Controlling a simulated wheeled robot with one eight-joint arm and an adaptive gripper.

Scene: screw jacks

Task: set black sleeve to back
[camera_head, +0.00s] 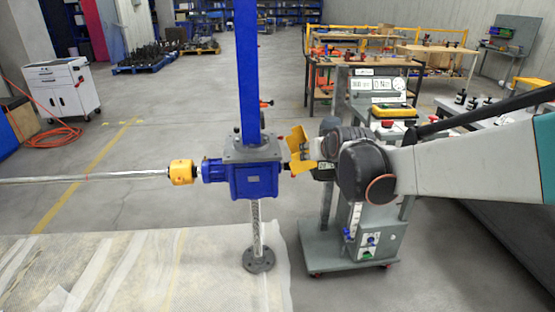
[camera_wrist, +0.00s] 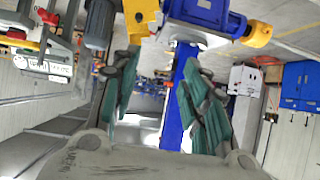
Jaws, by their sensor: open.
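The screw jack has a blue gearbox (camera_head: 254,179), a tall blue tube (camera_head: 248,70) above it and a steel screw with a round flange below. A yellow bracket (camera_head: 297,150) is on its right side and a yellow coupling (camera_head: 182,172) on its left. I cannot surely pick out the black sleeve; a small black and red part (camera_head: 266,103) shows beside the tube. In the wrist view my gripper (camera_wrist: 163,98) is open, with green fingers and the blue tube (camera_wrist: 178,97) seen between them. The fingertips are hidden in the head view; contact cannot be told.
A grey trolley (camera_head: 350,262) with a display stands behind my arm at right. A long steel shaft (camera_head: 85,180) runs left from the coupling. A white cabinet (camera_head: 62,88) is at far left. Workbenches stand behind; the floor at left is mostly clear.

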